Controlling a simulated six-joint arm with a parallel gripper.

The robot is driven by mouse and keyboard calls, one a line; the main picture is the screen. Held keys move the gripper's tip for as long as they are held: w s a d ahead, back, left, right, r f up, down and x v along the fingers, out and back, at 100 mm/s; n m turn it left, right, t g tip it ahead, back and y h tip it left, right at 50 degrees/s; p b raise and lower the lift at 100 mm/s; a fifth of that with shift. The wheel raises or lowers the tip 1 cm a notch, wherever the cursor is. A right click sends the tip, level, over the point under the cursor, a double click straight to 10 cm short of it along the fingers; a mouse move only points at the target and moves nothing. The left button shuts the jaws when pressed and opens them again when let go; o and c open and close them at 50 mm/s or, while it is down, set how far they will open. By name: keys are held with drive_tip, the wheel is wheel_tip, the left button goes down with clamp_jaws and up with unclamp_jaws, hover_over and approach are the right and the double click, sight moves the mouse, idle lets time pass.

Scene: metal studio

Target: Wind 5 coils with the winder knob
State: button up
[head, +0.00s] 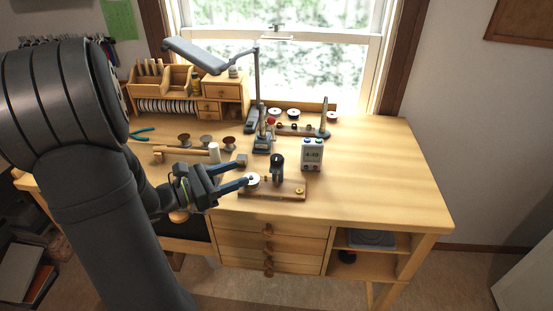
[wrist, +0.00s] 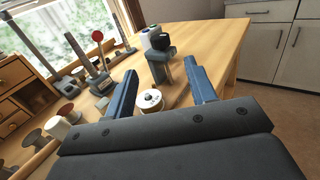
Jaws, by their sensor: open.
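The winder (head: 285,193) is a low wooden base near the desk's front edge. A white round piece (head: 251,179), perhaps a spool or the knob, sits at its left end. A grey post with a dark top (head: 277,168) stands mid-base, and a brass-coloured round part (head: 299,190) is at the right end. My gripper (head: 245,172) is open and empty at the winder's left end. In the wrist view the white round piece (wrist: 150,101) lies between the two blue fingers, apart from both. The post (wrist: 163,70) stands beyond it.
A small white box with a display (head: 312,155) stands behind the winder; its digits are unclear. A lamp (head: 256,90) and a red-topped stand (head: 270,125) are behind. The desk's right side (head: 385,180) is clear.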

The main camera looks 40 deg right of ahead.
sight(276, 157)
drive_tip(key=d, duration=0.4)
drive_tip(key=s+d, duration=0.1)
drive_tip(key=d, duration=0.3)
drive_tip(key=s+d, duration=0.1)
drive_tip(key=d, duration=0.3)
drive_tip(key=shift+d, duration=0.15)
drive_tip(key=c, duration=1)
